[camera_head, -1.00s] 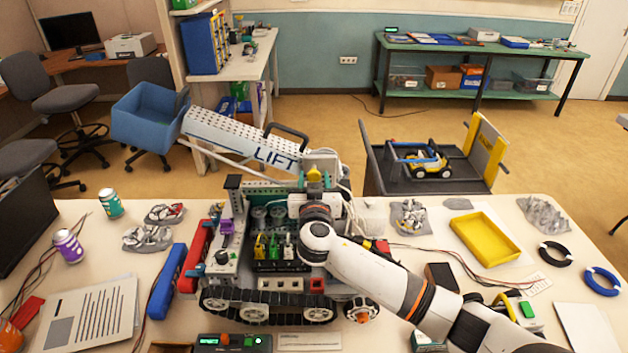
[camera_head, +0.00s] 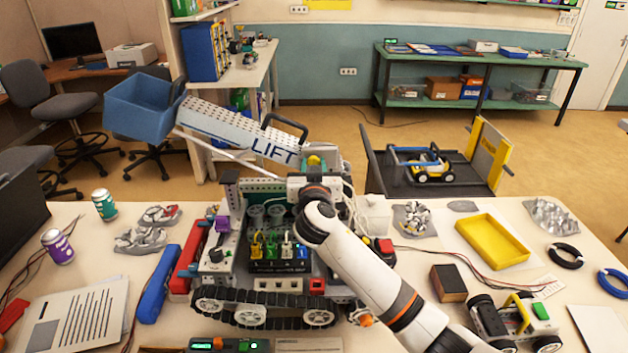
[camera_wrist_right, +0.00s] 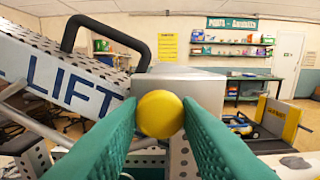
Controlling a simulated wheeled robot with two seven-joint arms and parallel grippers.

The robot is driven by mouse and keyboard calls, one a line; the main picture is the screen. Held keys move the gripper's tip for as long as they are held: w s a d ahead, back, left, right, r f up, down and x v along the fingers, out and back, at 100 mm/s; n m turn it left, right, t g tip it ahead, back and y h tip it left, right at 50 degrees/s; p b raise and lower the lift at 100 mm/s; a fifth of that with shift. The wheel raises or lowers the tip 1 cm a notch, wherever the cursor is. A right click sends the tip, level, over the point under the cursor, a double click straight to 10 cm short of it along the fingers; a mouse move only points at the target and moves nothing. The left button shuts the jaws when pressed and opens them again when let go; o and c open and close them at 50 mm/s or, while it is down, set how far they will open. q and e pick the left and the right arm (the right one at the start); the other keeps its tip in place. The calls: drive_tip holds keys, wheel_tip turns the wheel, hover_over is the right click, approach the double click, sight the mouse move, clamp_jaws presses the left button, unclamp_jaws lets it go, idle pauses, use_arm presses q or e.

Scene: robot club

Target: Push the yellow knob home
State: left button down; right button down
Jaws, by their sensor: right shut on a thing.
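The yellow knob (camera_wrist_right: 160,116) shows as a round yellow ball in the right wrist view, in front of a grey block. The green fingers of my right gripper (camera_wrist_right: 160,106) are on both sides of it, shut on it. In the head view the knob (camera_head: 314,161) is a small yellow spot at the back of the tracked model (camera_head: 283,254), at the base of the white LIFT arm (camera_head: 236,133). My right gripper (camera_head: 313,177) is there too, largely hidden by its wrist. I cannot tell how deep the knob sits. My left gripper is not in view.
The LIFT arm slopes up left to a blue bucket (camera_head: 140,108). Cables lie right of my wrist. A yellow tray (camera_head: 490,241), a brown block (camera_head: 449,283) and a small wheeled model (camera_head: 510,318) are on the table (camera_head: 400,262) at right. Cans stand at left.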

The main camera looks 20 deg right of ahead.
drive_tip(key=shift+d+r, duration=0.1)
drive_tip(key=shift+r, duration=0.1)
drive_tip(key=c, duration=1.5)
unclamp_jaws()
drive_tip(key=o, duration=0.3)
drive_tip(key=shift+w, duration=0.1)
drive_tip(key=shift+o, duration=0.7)
drive_tip(key=shift+w+f, duration=0.2)
drive_tip(key=shift+s, duration=0.1)
drive_tip(key=b+v, duration=0.2)
drive_tip(key=v, duration=1)
drive_tip(key=shift+b, duration=0.35)
